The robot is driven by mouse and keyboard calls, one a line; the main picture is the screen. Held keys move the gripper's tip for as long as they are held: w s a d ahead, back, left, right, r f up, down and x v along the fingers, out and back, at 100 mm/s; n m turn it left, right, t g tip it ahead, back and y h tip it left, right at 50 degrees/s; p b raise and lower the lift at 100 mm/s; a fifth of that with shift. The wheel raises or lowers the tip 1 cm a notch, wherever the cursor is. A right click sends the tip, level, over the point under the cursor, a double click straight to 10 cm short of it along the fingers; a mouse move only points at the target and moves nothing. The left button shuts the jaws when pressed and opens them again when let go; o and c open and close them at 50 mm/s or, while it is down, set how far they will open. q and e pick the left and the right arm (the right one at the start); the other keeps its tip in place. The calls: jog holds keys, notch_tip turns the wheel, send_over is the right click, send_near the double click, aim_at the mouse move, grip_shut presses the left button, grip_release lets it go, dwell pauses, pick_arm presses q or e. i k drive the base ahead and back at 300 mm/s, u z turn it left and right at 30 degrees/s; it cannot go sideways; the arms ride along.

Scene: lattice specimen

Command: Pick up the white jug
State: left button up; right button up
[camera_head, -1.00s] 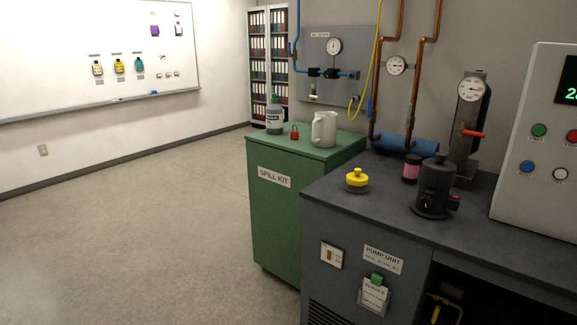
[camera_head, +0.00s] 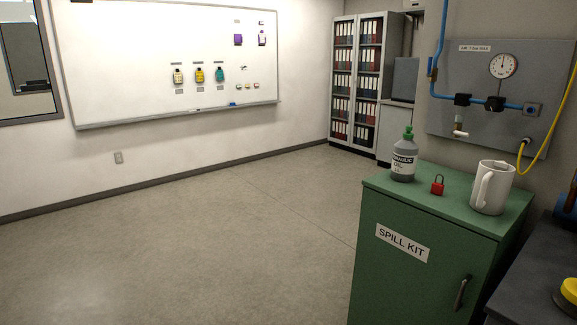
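The white jug (camera_head: 494,190) stands upright on the top of the green spill kit cabinet (camera_head: 445,203), near its right side. Its handle is on the left side of the jug as seen here. Nothing visible touches or covers it. Neither of my grippers shows in the head view.
A red padlock (camera_head: 438,188) and a grey oil bottle (camera_head: 404,162) with a green cap stand left of the jug. A wall panel (camera_head: 484,95) with a gauge and blue pipe is behind. A dark bench (camera_head: 530,290) is at the lower right. Open floor (camera_head: 220,240) lies left.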

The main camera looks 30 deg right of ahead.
aim_at(492, 186)
jog(key=z, duration=0.25)
jog(key=i, duration=1.7)
jog(key=z, duration=0.9)
